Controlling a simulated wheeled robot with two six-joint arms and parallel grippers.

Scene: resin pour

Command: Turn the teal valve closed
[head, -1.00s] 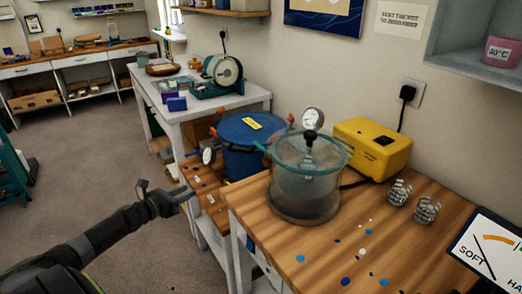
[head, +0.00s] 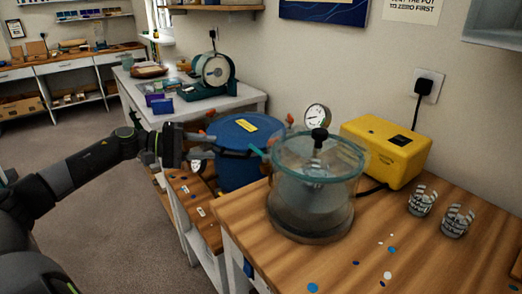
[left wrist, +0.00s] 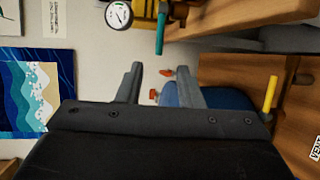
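The teal valve (head: 258,152) is a small teal lever at the left side of the clear-walled pot with a teal rim (head: 287,158). In the left wrist view the teal lever (left wrist: 161,31) points down at the top of the picture, beyond the fingers. My left gripper (head: 208,144) is by the left side of the blue pot (head: 236,172), to the left of the teal valve and apart from it. In the left wrist view its two fingers (left wrist: 158,84) are spread with nothing between them. My right gripper is not in view.
A pressure gauge (head: 317,117) stands behind the clear pot. A yellow box (head: 385,152) with a black cable is to its right. Orange clamps (left wrist: 167,72) stick out at the blue pot's edge.

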